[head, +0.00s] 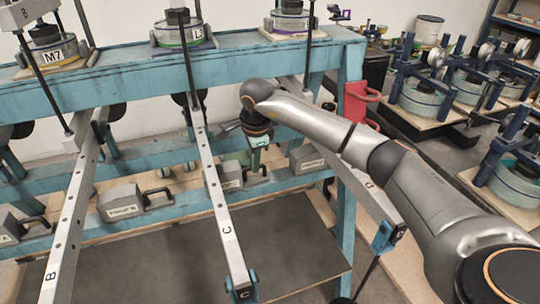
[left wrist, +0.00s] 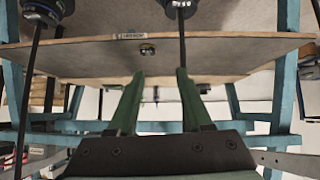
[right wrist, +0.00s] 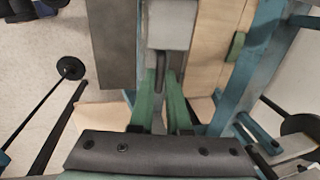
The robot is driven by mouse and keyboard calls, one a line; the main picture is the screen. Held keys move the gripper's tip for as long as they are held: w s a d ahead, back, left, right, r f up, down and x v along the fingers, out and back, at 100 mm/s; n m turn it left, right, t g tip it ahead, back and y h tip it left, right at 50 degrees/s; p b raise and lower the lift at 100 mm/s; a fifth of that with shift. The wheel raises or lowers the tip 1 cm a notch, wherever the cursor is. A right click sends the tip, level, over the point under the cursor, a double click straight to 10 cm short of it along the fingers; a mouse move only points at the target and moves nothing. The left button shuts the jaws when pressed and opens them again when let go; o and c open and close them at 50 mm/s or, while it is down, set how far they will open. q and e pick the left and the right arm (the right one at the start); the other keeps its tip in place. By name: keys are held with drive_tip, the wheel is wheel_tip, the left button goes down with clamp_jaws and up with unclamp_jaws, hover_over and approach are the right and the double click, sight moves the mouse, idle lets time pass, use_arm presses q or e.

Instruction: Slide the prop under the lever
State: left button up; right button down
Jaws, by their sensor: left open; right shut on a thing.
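Lever C (head: 222,215) is a grey perforated bar reaching from the blue frame towards me. A grey prop (head: 230,178) with a black handle and a hard-to-read label shows right beside it, partly hidden by the bar. I cannot tell how far it lies under the lever. My right gripper (head: 256,154) reaches down at this prop from the right. In the right wrist view its green fingers (right wrist: 160,100) are shut on the black handle (right wrist: 159,72) of the grey prop (right wrist: 172,25). My left gripper (left wrist: 155,85) is open and empty, facing a board; the head view does not show it.
Lever B (head: 72,215) is at left and lever D (head: 362,188) at right, partly behind my right arm. A red can (head: 357,102) stands behind the right post.

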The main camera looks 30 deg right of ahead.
sight(232, 167)
drive_tip(key=a, duration=0.3)
drive_tip(key=w+a, duration=0.1)
drive_tip(key=a, duration=0.2)
drive_tip(key=shift+w+a+r, duration=0.1)
drive_tip(key=shift+w, duration=0.1)
use_arm(q)
drive_tip(key=shift+s+a+f, duration=0.1)
drive_tip(key=shift+a+f, duration=0.1)
drive_tip(key=shift+a, duration=0.1)
use_arm(e)
drive_tip(key=c, duration=1)
unclamp_jaws()
use_arm(q)
drive_tip(key=shift+d+r, duration=0.15)
drive_tip(key=shift+r, duration=0.1)
use_arm(e)
drive_tip(key=shift+o, duration=0.6)
drive_tip(key=shift+d, duration=0.2)
drive_tip(key=shift+r, duration=0.4)
use_arm(q)
drive_tip(key=shift+f, duration=0.25)
use_arm(e)
wheel_tip(232, 167, up, 11)
drive_tip(key=s, duration=0.2)
drive_tip(key=shift+s+a+r, duration=0.2)
drive_tip(key=shift+a, duration=0.1)
